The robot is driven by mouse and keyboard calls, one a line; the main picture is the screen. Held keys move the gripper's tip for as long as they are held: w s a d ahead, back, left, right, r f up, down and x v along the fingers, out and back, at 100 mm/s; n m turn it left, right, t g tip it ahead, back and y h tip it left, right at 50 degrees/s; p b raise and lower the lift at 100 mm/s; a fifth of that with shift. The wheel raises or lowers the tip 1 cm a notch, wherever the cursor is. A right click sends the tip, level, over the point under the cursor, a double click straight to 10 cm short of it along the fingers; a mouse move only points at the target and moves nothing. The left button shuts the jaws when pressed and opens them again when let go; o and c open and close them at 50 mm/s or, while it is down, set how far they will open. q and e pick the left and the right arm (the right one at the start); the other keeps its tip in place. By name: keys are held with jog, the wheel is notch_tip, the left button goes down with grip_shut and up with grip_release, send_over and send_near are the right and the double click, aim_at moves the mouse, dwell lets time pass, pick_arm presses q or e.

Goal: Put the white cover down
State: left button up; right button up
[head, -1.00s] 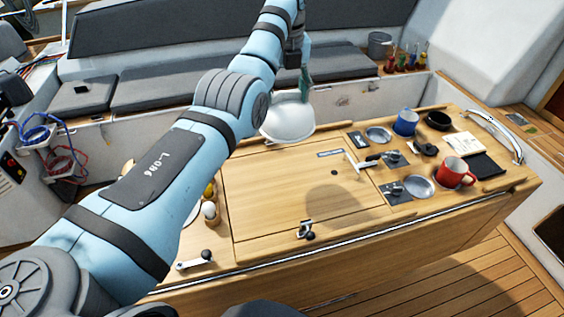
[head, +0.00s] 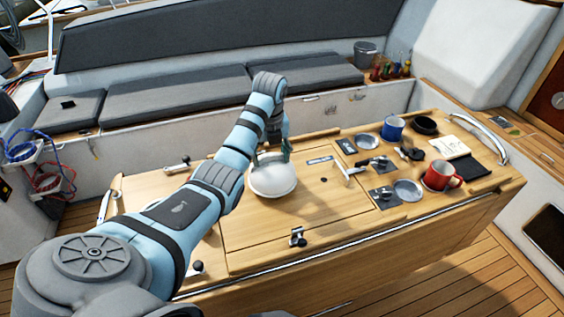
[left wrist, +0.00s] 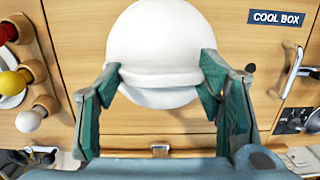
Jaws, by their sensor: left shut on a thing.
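The white cover (head: 273,180) is a round, smooth dome over the left part of the wooden cockpit table's middle panel. It also shows in the left wrist view (left wrist: 155,45). My left gripper (head: 272,156) is shut on the cover; in the left wrist view its green fingers (left wrist: 161,80) press on it from both sides. I cannot tell whether the cover's rim touches the wood. My right gripper is not in view.
Wooden cups holding a red, a yellow and a white egg-like thing (left wrist: 28,121) stand to the left. A blue mug (head: 393,127), red mug (head: 437,176), dishes and an open notebook (head: 450,147) are at the right. The middle panel (head: 330,205) has free room beside the cover.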

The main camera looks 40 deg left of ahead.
pick_arm(q)
jog(key=shift+w+f, duration=0.2)
jog(key=shift+f, duration=1.2)
jog(key=shift+d, duration=0.1)
jog(key=o, duration=1.2)
